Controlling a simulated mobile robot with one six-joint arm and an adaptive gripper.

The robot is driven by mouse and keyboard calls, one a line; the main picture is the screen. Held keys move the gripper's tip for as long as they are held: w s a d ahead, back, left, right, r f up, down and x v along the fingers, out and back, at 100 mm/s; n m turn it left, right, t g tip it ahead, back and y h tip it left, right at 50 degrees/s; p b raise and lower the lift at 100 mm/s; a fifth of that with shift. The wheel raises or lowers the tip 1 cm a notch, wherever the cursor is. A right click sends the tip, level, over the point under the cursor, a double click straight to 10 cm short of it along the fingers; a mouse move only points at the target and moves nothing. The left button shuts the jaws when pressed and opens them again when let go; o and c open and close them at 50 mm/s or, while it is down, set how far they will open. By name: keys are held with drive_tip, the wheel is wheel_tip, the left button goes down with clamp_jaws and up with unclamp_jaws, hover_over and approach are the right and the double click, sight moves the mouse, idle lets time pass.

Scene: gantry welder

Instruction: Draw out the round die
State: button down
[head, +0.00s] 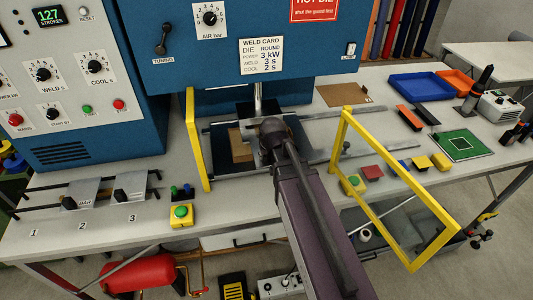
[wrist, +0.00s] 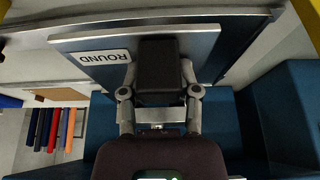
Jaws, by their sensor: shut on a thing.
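The round die is a grey metal plate (wrist: 88,66) with a white label reading ROUND, upside down in the wrist view. A black block-shaped handle (wrist: 160,66) stands at its edge. My gripper (wrist: 160,82) is shut on this handle, one finger on each side. In the head view my arm reaches in under the blue welder (head: 230,60), and its wrist covers the gripper and most of the die. I cannot tell there how far the die sits in its seat.
The yellow guard frame (head: 437,250) stands swung out to the right of my arm. A yellow post (head: 198,140) stands to the left. The rack (head: 60,208) at front left holds plates at 2 and 3; place 1 shows no plate. A green-button box (head: 181,214) sits near the front edge.

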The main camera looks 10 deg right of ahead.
drive_tip(key=shift+s, duration=1.1)
drive_tip(key=shift+f, duration=0.1)
